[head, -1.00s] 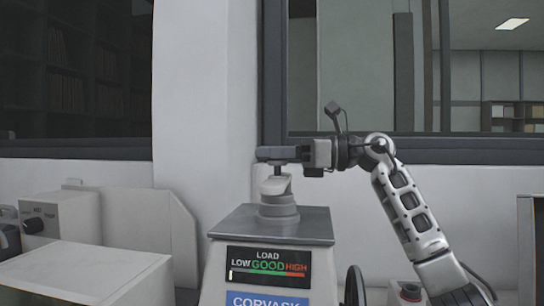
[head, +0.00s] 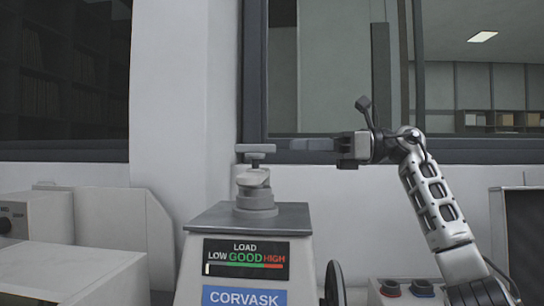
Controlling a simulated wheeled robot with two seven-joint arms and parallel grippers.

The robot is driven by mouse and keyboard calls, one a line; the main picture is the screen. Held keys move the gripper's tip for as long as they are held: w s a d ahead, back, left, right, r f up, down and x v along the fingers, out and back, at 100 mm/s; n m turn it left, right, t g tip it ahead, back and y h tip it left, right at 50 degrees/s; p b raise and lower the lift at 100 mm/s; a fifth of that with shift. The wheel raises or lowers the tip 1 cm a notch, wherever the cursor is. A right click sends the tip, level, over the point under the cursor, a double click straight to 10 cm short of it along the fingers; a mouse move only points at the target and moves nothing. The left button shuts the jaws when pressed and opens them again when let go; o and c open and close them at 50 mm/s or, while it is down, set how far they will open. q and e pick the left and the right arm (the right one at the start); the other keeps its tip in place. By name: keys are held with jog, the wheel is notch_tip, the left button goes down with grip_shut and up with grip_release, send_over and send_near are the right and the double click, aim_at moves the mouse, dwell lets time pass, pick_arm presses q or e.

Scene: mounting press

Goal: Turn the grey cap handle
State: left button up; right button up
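The press (head: 215,220) stands in the middle of the head view. On its top plate sits a grey round collar with a cap, and above that a grey T-shaped cap handle (head: 255,148) on a short stem. The load display (head: 245,259) reads LOW, GOOD, HIGH, with a white mark at the LOW end. My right gripper (head: 292,145) is to the right of the handle at about its height, pointing left, with a small gap between them in the picture. It looks empty. Its fingers overlap side-on, so their opening is hidden. My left gripper is not in view.
A dark handwheel (head: 335,284) is at the press's right side. A control box (head: 408,291) with dark round buttons is at lower right. Pale machine housings (head: 60,270) stand at left. A wall and window are behind; the space above the press is clear.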

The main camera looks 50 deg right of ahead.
jog(key=v, duration=0.5)
jog(key=shift+s+d+b, duration=0.15)
jog(key=shift+d+b, duration=0.05)
jog(key=shift+b, duration=0.2)
